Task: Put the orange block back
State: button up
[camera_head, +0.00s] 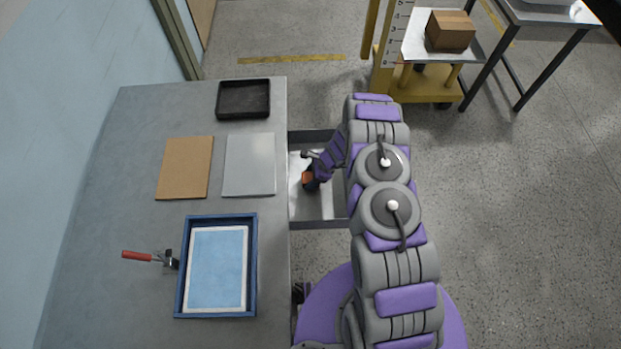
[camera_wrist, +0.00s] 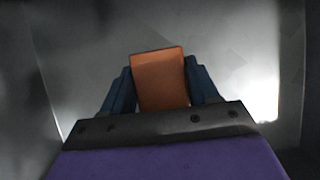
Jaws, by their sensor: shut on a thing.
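The orange block (camera_wrist: 160,78) is between the two dark blue fingers of my gripper (camera_wrist: 160,88) in the wrist view. The gripper is shut on it. Bare grey metal surrounds the block in the wrist view. I cannot tell whether the block touches the drawer floor. My arm covers the right part of the drawer.
The grey workbench (camera_head: 110,200) holds a black tray (camera_head: 243,114), a brown board (camera_head: 185,168), a light grey plate (camera_head: 249,164), a blue-framed tray (camera_head: 183,270) and a red-handled clamp (camera_head: 138,255). A yellow cart (camera_head: 420,85) with a cardboard box (camera_head: 450,31) stands at the back right.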

jog(key=shift+f, duration=0.3)
jog(key=o, duration=1.2)
